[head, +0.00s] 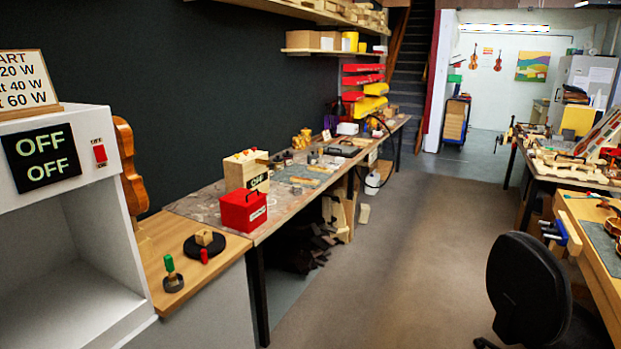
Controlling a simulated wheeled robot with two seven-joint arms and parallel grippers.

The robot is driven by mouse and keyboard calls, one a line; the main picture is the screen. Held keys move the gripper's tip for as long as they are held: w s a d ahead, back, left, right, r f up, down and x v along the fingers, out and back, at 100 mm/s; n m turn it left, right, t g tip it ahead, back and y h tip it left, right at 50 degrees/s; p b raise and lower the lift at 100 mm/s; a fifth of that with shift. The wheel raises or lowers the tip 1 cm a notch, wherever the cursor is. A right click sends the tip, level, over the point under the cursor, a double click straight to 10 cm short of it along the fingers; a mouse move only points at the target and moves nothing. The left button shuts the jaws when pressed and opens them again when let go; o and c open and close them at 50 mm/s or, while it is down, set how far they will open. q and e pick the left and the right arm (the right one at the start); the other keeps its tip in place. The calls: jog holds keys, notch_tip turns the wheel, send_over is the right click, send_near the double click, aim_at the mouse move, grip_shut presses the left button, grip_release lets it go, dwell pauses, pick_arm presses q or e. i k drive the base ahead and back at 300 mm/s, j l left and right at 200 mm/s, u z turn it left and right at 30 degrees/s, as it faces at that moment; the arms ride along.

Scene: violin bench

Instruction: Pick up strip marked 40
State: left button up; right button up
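I cannot make out any strip marked 40 in the head view. A framed sign (22,82) on top of the white cabinet at the left has cut-off lines reading 20 W, 40 W and 60 W. The white cabinet (130,305) has an open front bay and a black panel (41,158) reading OFF twice, with a red switch (100,154) beside it. Several small pieces lie on the long bench (205,206), too small to read. Neither of my grippers is in view.
On the near bench stand a red box (243,210), a wooden box (240,172), a black round plate (218,247) with a wooden block, and a green-topped tool (171,272). A black chair (528,290) stands at the right. The floor aisle (400,220) between the benches is clear.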

aim_at(293, 179)
jog(key=i+l, duration=0.25)
jog(key=i, duration=0.15)
jog(key=i+l, duration=0.25)
jog(key=i, duration=0.2)
jog(key=i+l, duration=0.25)
jog(key=i, duration=0.15)
jog(key=i+l+z, duration=0.1)
jog(key=i+l, duration=0.15)
jog(key=i, duration=0.2)
